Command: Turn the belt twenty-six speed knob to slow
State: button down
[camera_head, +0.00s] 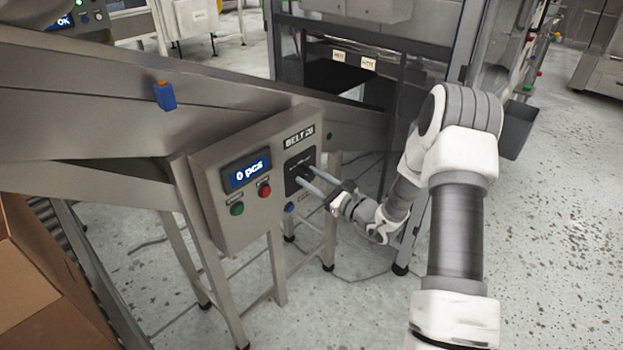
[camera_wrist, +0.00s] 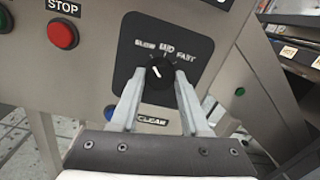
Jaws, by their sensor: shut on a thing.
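The black speed knob (camera_wrist: 158,77) sits on a dark plate (camera_wrist: 187,42) marked SLOW, MID and FAST. A small white mark on the knob seems to lean up and slightly left, towards the SLOW side; its exact setting is hard to read. My gripper (camera_wrist: 161,76) has one finger on each side of the knob and is shut on it. In the head view, my gripper (camera_head: 308,178) reaches from the right to the plate on the BELT 26 control box (camera_head: 213,153), and its fingers partly hide the knob.
The box carries a display (camera_head: 247,172) reading 0 pcs, a green button (camera_head: 237,208) and a red STOP button (camera_wrist: 62,34). A blue CLEAR button (camera_head: 290,208) is just below the plate. A conveyor frame (camera_head: 110,80) runs behind; a cardboard box (camera_head: 30,265) stands at left.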

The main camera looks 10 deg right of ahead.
jog(key=shift+c, duration=1.9)
grip_release()
jog(key=shift+s+d, duration=0.1)
jog(key=p+v, duration=0.2)
jog(key=v, duration=1.5)
jog(key=shift+s, duration=0.1)
